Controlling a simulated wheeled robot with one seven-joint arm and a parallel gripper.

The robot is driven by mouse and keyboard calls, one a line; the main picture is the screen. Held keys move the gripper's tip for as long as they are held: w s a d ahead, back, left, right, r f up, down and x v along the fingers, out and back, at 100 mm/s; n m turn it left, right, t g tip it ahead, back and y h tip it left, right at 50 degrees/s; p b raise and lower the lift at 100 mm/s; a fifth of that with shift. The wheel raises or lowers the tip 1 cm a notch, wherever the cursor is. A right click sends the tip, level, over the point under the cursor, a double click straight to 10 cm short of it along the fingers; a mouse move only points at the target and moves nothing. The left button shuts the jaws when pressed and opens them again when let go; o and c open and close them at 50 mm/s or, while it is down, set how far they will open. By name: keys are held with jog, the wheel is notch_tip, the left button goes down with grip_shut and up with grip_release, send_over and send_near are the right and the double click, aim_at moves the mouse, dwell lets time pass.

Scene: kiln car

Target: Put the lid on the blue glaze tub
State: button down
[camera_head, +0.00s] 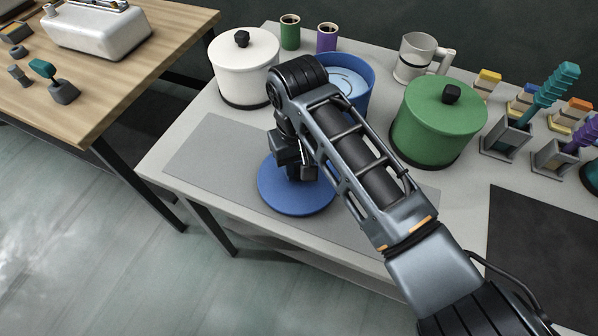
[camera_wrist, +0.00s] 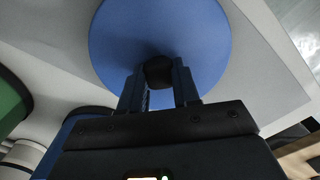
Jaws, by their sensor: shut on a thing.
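I cannot tell whether the lid touches the mat. The blue glaze tub (camera_head: 358,78) stands behind my arm, uncovered, with pale blue glaze inside; my arm hides part of it.
A lidded white tub (camera_head: 244,70) stands left of the blue tub, and a lidded green tub (camera_head: 437,125) stands right. Green (camera_head: 290,33) and purple (camera_head: 327,38) cups and a grey-white jug (camera_head: 413,62) are behind. The mat (camera_head: 212,150) is otherwise clear.

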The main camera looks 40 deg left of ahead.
jog(key=shift+r+p, duration=0.35)
dwell(0.3)
jog(key=shift+r+p, duration=1.55)
jog(key=shift+r, duration=0.05)
jog(key=shift+r, duration=0.1)
